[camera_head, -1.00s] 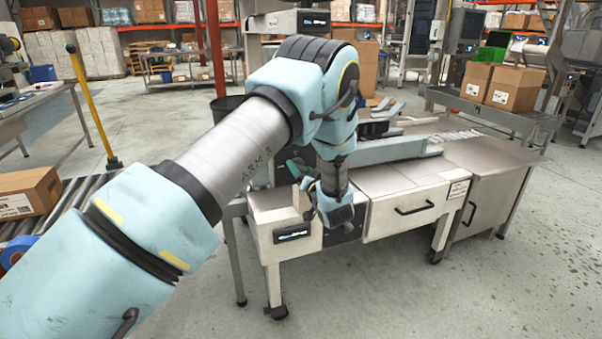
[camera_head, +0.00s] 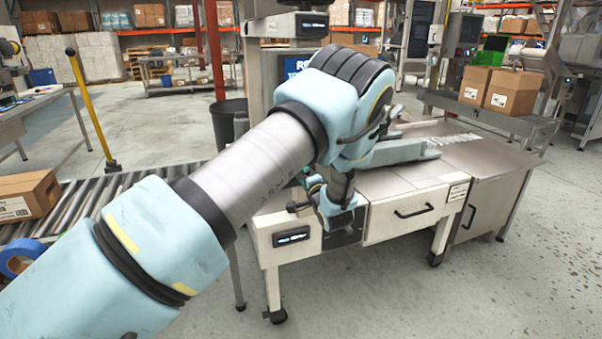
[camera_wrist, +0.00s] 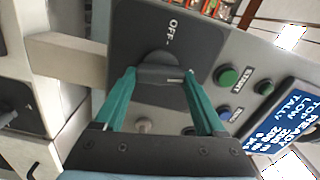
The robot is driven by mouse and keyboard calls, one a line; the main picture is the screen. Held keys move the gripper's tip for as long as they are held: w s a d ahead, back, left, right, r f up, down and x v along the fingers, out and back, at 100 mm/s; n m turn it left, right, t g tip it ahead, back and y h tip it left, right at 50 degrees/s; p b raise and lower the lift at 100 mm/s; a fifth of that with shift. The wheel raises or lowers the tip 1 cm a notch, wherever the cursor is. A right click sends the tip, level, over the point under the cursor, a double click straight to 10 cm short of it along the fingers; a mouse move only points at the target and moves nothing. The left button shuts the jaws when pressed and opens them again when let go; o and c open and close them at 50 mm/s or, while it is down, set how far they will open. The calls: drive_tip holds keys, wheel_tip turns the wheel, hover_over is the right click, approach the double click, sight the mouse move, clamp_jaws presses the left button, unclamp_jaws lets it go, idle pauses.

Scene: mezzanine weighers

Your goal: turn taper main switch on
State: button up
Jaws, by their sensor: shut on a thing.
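The main switch is a dark rotary knob (camera_wrist: 158,64) on a dark plate (camera_wrist: 195,42) in the wrist view, with the word OFF printed beside it. My gripper (camera_wrist: 160,76) has its two green fingers on either side of the knob's bar and is shut on it. Whether the knob has turned from OFF is not clear, as the fingers cover part of it. In the head view my gripper (camera_head: 337,222) is at the front of the pale steel machine (camera_head: 400,190), at a dark panel (camera_head: 350,232); the knob is hidden there.
A second dark panel with a knob (camera_wrist: 12,118) is at left. A roller conveyor (camera_head: 120,195) stands left of the machine.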

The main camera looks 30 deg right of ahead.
drive_tip(key=shift+f+m, duration=0.1)
drive_tip(key=shift+m, duration=0.9)
drive_tip(key=o, duration=1.3)
drive_tip(key=s+b, duration=0.1)
drive_tip(key=s, duration=0.2)
drive_tip(key=s+a, duration=0.1)
drive_tip(key=s, duration=0.3)
drive_tip(key=s+b, duration=0.1)
drive_tip(key=s, duration=0.2)
drive_tip(key=shift+s+a+b, duration=0.15)
drive_tip(key=shift+s+b, duration=0.15)
drive_tip(key=shift+s, duration=0.1)
